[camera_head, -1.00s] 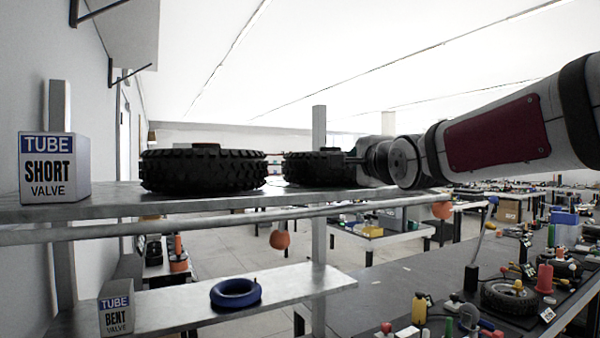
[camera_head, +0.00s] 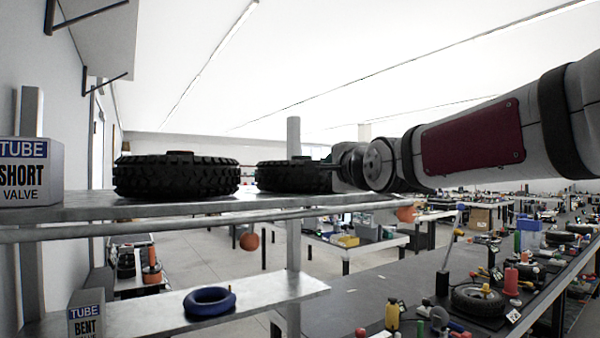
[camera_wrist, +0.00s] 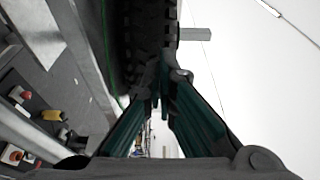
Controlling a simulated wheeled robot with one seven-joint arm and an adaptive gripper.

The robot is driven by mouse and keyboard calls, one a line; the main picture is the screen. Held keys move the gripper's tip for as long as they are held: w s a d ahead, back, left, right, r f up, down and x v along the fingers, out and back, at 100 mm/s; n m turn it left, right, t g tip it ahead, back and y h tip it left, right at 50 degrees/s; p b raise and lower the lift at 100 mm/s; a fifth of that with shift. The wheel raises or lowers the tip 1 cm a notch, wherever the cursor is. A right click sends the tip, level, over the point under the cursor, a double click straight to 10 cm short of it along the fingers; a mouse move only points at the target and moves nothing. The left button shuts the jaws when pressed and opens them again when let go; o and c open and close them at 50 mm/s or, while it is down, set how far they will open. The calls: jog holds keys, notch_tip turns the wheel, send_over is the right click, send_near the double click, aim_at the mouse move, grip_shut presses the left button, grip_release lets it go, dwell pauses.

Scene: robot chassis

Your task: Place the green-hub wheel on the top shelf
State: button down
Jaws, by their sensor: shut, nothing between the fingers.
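Two black knobby wheels lie flat on the top shelf (camera_head: 80,207): a left wheel (camera_head: 176,178) and a right wheel (camera_head: 285,176). Their hub faces are hidden in the head view. My gripper reaches in from the right at the right wheel, its fingertips hard to make out there. In the wrist view my gripper (camera_wrist: 157,92) has its fingers drawn together, shut and empty, close beside the tread of a wheel (camera_wrist: 146,35). A thin green edge shows along this wheel's left side. I cannot tell whether the fingers touch the tread.
A "TUBE SHORT VALVE" box (camera_head: 28,172) stands at the shelf's left end. The lower shelf (camera_head: 262,291) holds a blue ring (camera_head: 209,301) and a "BENT VALVE" box (camera_head: 86,318). A post (camera_head: 293,240) rises near the right wheel. A dark bench with another wheel (camera_head: 478,302) stands right.

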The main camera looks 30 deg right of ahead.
jog(key=v, duration=0.9)
jog(key=shift+b, duration=0.4)
jog(key=shift+s, duration=0.2)
